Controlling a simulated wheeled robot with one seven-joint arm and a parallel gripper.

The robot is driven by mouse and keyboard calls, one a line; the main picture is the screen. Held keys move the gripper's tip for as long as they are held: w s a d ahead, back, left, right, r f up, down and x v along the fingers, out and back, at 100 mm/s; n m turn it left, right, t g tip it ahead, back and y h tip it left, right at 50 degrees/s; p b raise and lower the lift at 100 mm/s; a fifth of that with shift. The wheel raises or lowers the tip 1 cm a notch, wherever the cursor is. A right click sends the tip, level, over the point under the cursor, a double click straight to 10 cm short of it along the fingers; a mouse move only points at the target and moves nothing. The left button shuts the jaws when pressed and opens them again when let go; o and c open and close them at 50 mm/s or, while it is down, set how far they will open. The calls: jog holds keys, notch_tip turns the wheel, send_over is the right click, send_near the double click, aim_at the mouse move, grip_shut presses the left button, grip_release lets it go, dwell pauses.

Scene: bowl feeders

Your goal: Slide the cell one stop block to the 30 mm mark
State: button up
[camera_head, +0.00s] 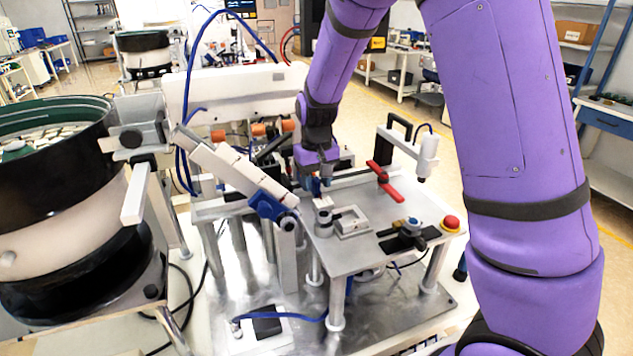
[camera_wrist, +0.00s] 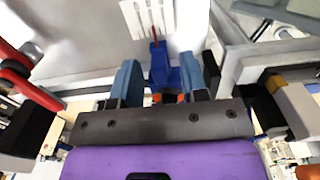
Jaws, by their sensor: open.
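My gripper (camera_head: 316,186) hangs low over the back left of the metal station plate (camera_head: 375,215). In the wrist view its two blue-grey fingers (camera_wrist: 169,72) are open, with a blue block (camera_wrist: 159,65), which looks like the stop block, between and beyond them. Gaps seem to show on both sides of the block, but I cannot tell whether a finger touches it. The numbers are not readable. In the head view my gripper mostly hides the block.
A bowl feeder (camera_head: 60,190) fills the left.

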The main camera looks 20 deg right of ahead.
notch_tip(320, 180, up, 10)
jog(key=shift+r, duration=0.15)
dwell(0.3)
jog(key=shift+r, duration=0.1)
jog(key=s+d+r+t, duration=0.1)
jog(key=s+r, duration=0.3)
jog(key=s, duration=0.5)
jog(key=s+d+r+t, duration=0.2)
jog(key=s+d+r, duration=0.1)
jog(key=s, duration=0.7)
jog(key=s+d+r+t, duration=0.2)
jog(key=s+r, duration=0.2)
jog(key=s, duration=0.6)
jog(key=shift+s+r, duration=0.2)
jog(key=shift+r, duration=0.1)
